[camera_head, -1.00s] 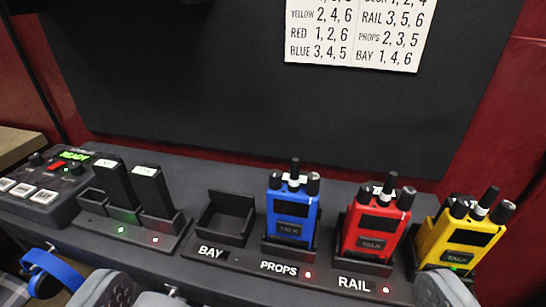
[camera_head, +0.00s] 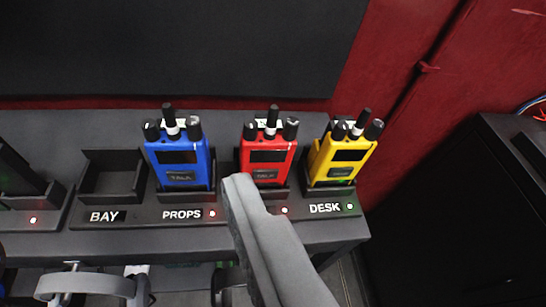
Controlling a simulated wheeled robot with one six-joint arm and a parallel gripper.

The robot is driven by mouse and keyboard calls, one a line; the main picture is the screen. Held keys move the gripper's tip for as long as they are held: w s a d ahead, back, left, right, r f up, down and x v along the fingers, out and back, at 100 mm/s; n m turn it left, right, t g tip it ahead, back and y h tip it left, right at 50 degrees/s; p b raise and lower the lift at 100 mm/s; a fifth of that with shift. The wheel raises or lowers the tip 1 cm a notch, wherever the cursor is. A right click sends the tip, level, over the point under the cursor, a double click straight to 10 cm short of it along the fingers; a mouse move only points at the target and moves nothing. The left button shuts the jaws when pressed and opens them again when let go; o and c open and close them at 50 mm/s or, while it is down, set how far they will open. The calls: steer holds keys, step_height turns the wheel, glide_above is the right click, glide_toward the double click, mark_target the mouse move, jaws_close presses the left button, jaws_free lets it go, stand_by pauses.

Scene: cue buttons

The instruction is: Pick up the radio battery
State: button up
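One dark battery slab (camera_head: 22,168) leans in a charger (camera_head: 48,200) at the left edge of the view, partly cut off. Blue (camera_head: 178,165), red (camera_head: 266,160) and yellow (camera_head: 341,158) radios stand upright in their docks. Any batteries inside them are hidden. A pale grey finger-like part of my gripper (camera_head: 262,232) rises from the bottom middle, its tip overlapping the red radio's dock in the picture. I see only one such shape and cannot tell whether it is one finger or two together. No held object shows.
The dock labelled BAY (camera_head: 112,178) is empty. The docks have PROPS and DESK labels, and the RAIL label is covered by my gripper. A dark cabinet (camera_head: 470,210) stands at the right. Grey curved parts (camera_head: 85,285) show below the shelf edge.

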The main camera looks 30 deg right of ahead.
steer(key=w+d+r+m+g, duration=0.1)
steer(key=w+d+r+g, duration=0.1)
steer(key=w+d+g, duration=0.55)
steer(key=w+d+r+m+g, duration=0.1)
steer(key=w+d+r+g, duration=0.1)
steer(key=w+d+g, duration=0.55)
steer(key=shift+t+y, duration=0.4)
steer(key=shift+t, duration=0.3)
steer(key=f, duration=0.6)
steer(key=w+a+f, duration=0.1)
steer(key=f, duration=1.1)
steer(key=shift+w+a, duration=0.4)
steer(key=c, duration=1.1)
steer(key=shift+r, duration=0.15)
